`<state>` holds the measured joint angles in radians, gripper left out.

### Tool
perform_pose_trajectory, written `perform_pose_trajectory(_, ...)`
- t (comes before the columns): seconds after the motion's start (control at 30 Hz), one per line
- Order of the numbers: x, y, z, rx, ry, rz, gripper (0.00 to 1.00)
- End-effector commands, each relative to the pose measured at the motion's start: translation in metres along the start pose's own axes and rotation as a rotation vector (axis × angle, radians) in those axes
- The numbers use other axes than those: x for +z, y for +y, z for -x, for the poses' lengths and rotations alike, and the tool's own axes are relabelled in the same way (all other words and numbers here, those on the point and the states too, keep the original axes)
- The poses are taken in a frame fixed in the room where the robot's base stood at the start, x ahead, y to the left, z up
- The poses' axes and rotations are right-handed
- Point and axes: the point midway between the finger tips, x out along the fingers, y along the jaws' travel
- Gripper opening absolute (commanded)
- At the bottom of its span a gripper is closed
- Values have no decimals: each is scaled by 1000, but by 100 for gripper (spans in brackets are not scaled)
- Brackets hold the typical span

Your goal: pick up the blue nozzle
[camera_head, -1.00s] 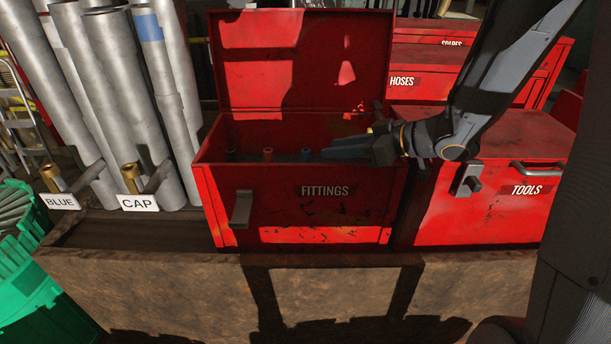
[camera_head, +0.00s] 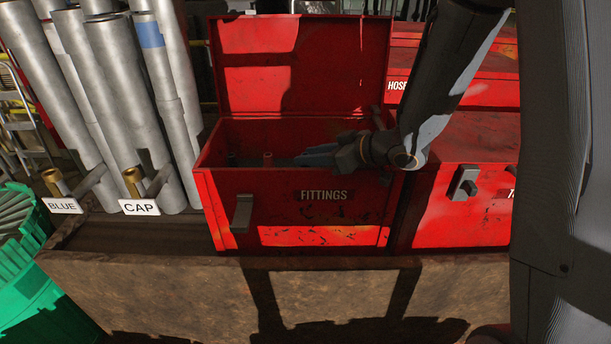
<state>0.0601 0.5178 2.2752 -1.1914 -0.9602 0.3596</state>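The red FITTINGS box (camera_head: 280,222) stands open on the bench with its lid up. Inside, a dark fitting (camera_head: 231,159) stands at the left and a reddish fitting (camera_head: 267,159) stands right of it. My gripper (camera_head: 302,159) reaches into the box from the right, its fingers pointing left, just right of the reddish fitting. The fingers cover the spot where a small bluish fitting stood, which looks like the blue nozzle. I cannot see whether it is between the fingers, or whether they are open or shut.
Silver pipes (camera_head: 120,90) lean at the left, with brass ends behind labels BLUE (camera_head: 63,206) and CAP (camera_head: 138,208). A red tool box (camera_head: 465,215) stands to the right. The FITTINGS box's raised lid (camera_head: 300,65) stands behind my gripper. A green basket (camera_head: 30,290) sits at lower left.

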Motion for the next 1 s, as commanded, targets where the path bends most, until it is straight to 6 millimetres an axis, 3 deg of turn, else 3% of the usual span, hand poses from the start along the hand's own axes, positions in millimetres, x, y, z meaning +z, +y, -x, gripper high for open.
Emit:
perform_pose_trajectory(0.03, 0, 0, 0, 0, 0, 0, 23)
perform_pose_trajectory(0.17, 0, 0, 0, 0, 0, 0, 1)
perform_pose_trajectory(0.2, 0, 0, 0, 0, 0, 0, 0)
perform_pose_trajectory(0.67, -3, 0, 2, 0, 2, 1, 0)
perform_pose_trajectory(1.0, -36, 1, 17, 2, 4, 5, 0)
